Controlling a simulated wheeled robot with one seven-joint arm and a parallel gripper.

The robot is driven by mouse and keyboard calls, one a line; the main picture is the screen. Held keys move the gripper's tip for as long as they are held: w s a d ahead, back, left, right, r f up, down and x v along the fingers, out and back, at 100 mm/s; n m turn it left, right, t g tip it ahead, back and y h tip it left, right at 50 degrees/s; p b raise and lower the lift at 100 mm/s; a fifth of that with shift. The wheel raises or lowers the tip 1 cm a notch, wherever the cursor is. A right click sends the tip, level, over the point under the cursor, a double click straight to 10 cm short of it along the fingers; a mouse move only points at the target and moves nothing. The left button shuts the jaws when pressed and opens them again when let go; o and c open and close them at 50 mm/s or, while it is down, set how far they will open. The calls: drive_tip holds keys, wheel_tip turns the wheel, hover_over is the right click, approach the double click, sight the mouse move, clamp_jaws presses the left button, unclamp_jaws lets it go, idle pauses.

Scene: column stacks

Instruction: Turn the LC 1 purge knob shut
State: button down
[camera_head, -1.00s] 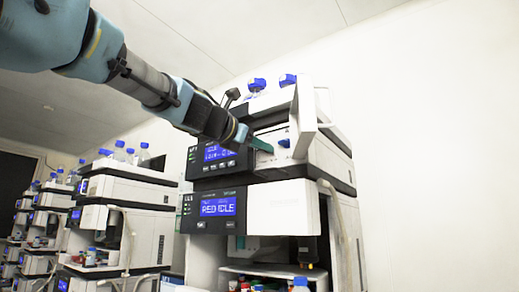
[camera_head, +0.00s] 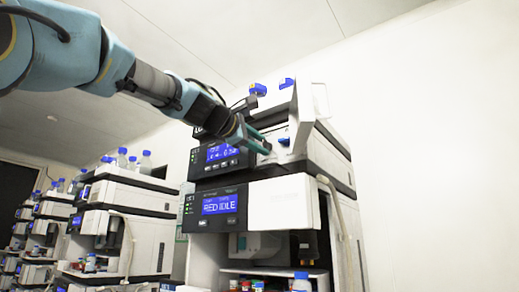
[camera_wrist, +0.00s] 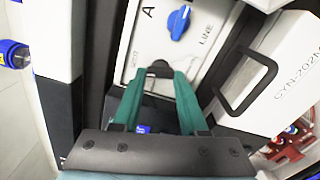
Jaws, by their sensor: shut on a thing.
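The upper module of the near stack has its white front cover (camera_head: 299,112) swung open, showing a pale panel. My gripper (camera_head: 268,147) reaches in from the left, its two green fingers at this panel. In the wrist view the fingertips (camera_wrist: 159,75) are closed around a small black knob (camera_wrist: 158,66), apparently the purge knob, and partly hide it. A separate blue knob (camera_wrist: 180,22) sits beyond it, between the letter A and the word LINE. The blue knob also shows in the head view (camera_head: 283,141). The black knob's setting cannot be read.
A lower module (camera_head: 284,203) sits beneath. Blue-capped bottles (camera_head: 257,89) stand on top. More stacks (camera_head: 119,235) are at left.

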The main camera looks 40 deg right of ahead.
drive_tip(key=shift+f+m+b, duration=0.1)
drive_tip(key=shift+m+b, duration=0.45)
drive_tip(key=shift+m, duration=0.75)
drive_tip(key=c, duration=0.7)
unclamp_jaws()
drive_tip(key=b+v, duration=0.4)
drive_tip(key=v, duration=0.7)
drive_tip(key=shift+d, duration=0.1)
